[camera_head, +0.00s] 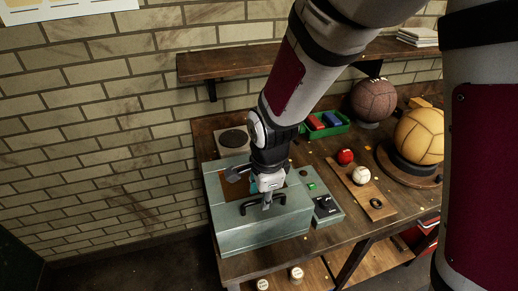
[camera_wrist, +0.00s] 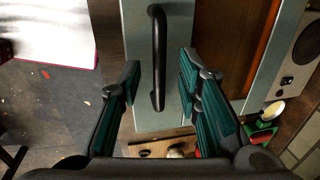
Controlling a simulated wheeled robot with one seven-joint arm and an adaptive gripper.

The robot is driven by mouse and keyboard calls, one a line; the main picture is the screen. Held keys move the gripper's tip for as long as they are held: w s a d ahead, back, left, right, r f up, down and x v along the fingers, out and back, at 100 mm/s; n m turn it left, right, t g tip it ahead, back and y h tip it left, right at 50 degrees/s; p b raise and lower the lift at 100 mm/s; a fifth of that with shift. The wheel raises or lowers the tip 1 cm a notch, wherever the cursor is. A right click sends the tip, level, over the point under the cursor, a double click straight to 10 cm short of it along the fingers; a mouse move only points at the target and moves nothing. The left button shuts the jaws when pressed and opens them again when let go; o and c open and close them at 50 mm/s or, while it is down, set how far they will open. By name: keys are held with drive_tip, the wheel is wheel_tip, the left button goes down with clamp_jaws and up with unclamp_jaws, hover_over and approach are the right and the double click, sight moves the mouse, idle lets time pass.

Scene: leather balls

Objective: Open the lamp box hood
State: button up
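The lamp box (camera_head: 260,238) is a grey-green metal case on the wooden workbench. A black bar handle (camera_head: 249,207) is fixed on its top, near the front edge. The hood looks lowered. My gripper (camera_head: 267,203) reaches down from above to the handle and hides part of it. In the wrist view my gripper (camera_wrist: 158,88) is open, with one teal-padded finger on each side of the black handle (camera_wrist: 157,45). Gaps show between the handle and both fingers, so I see no grip on it. A brown panel (camera_wrist: 234,42) shows beside the pale handle strip.
A small control unit (camera_head: 326,210) sits right of the box. A board (camera_head: 352,187) holds a red ball and a white ball. A green tray (camera_head: 326,124) and large leather balls (camera_head: 420,137) stand farther back. A wall shelf (camera_head: 230,64) hangs behind my arm.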

drive_tip(key=shift+f, duration=0.4)
clamp_jaws()
drive_tip(key=shift+w+r, duration=0.1)
drive_tip(key=shift+w, duration=0.05)
